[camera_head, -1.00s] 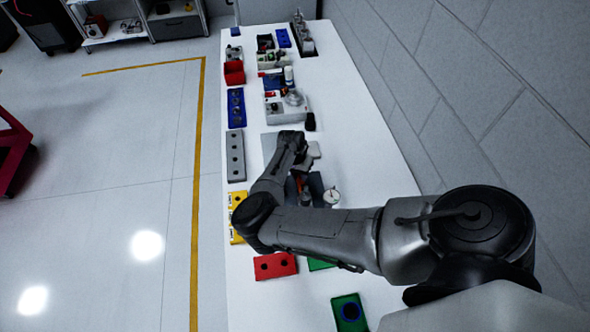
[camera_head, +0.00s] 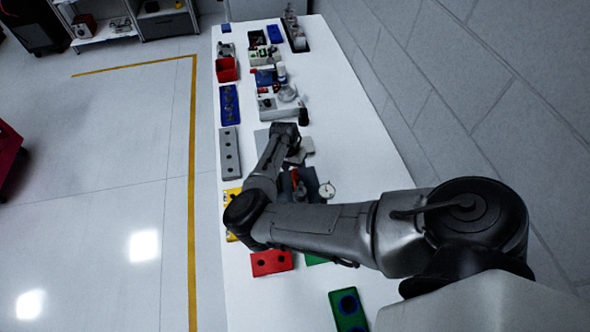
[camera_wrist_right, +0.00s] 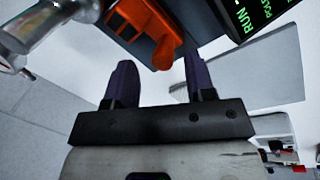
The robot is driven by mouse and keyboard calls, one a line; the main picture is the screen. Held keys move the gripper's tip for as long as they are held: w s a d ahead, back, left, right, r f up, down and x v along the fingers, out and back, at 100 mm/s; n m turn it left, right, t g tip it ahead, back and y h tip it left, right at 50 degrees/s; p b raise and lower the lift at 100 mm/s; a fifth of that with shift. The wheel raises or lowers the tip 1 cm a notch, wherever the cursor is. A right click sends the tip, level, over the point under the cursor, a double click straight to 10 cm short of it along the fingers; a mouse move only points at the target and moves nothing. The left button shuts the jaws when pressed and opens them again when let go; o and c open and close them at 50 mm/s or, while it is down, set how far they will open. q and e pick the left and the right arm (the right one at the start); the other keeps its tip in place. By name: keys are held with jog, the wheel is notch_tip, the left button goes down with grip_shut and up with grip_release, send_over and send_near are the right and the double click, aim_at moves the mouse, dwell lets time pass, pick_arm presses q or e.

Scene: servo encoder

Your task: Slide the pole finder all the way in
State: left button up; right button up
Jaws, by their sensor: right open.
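An orange piece with a rounded tab (camera_wrist_right: 150,30), perhaps the pole finder's slide, is on a dark unit at the top of the right wrist view. A dark panel (camera_wrist_right: 255,18) with green lettering, including "RUN", is to its right. My right gripper (camera_wrist_right: 160,62) is open, its two dark fingers pointing toward the orange tab, which shows between and beyond the fingertips. I cannot tell whether they touch. In the head view the orange piece (camera_head: 294,180) shows small and partly hidden beside my right arm. My left gripper is not in view.
A dial gauge (camera_head: 327,190) stands right of the orange piece, near a metal cylinder (camera_wrist_right: 55,25). A red block (camera_head: 271,262), a green block (camera_head: 348,310) and a grey block (camera_head: 229,155) lie on the white table (camera_head: 370,150). The table's right side is mostly clear.

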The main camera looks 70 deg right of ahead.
notch_tip(320, 180, up, 12)
jog(key=w, duration=0.2)
jog(key=shift+w+b, duration=0.15)
jog(key=shift+b, duration=0.2)
jog(key=shift+f, duration=0.1)
dwell(0.4)
